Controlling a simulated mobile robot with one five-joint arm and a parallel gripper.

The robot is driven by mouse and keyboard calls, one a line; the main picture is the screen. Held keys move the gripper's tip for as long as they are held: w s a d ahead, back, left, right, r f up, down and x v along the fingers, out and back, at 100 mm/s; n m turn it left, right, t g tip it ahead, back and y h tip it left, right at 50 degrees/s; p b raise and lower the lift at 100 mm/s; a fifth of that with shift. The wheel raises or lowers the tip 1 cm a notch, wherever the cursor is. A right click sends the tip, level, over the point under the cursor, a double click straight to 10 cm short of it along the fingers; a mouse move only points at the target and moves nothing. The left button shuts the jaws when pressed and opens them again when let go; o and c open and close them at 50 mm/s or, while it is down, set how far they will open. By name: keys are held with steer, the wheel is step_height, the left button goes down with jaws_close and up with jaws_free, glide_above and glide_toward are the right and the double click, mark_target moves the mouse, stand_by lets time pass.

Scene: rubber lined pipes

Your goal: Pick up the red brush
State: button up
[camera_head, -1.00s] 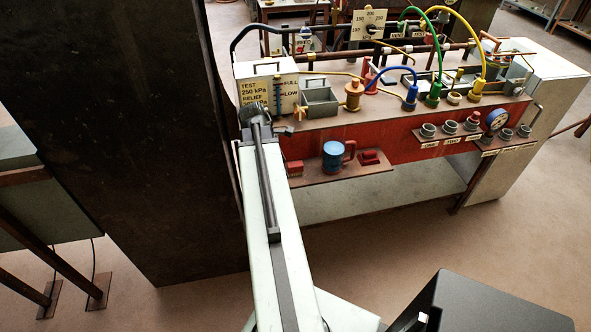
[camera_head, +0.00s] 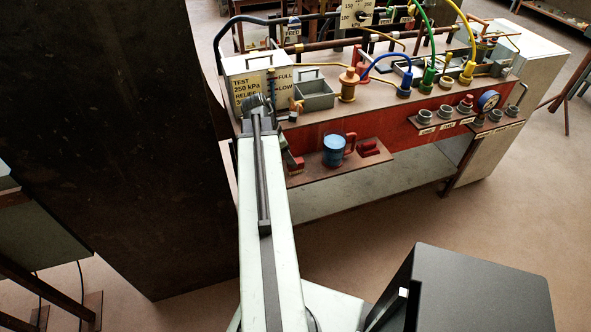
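Two small red objects lie on the low front shelf (camera_head: 330,180) of the bench. One red piece (camera_head: 369,148) lies right of a blue mug with a red handle (camera_head: 334,151). The other red piece (camera_head: 295,164) lies at the shelf's left end, partly hidden by my arm. They are too small to tell which is the red brush. My arm reaches forward to the left end of the bench, near the left red piece. My gripper is at its far end, and its fingers cannot be made out.
A tall dark panel (camera_head: 110,130) stands close to my arm's left. A gauge (camera_head: 488,100) is at the right front. Floor before the bench is clear.

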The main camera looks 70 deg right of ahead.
steer(key=shift+s+d+f, duration=0.1)
steer(key=shift+s+f, duration=0.05)
steer(key=shift+f, duration=0.25)
steer(key=b+x, duration=0.4)
steer(key=x, duration=0.1)
steer(key=shift+s+b, duration=0.15)
steer(key=shift+b, duration=0.2)
steer(key=shift+r, duration=0.2)
jaws_close()
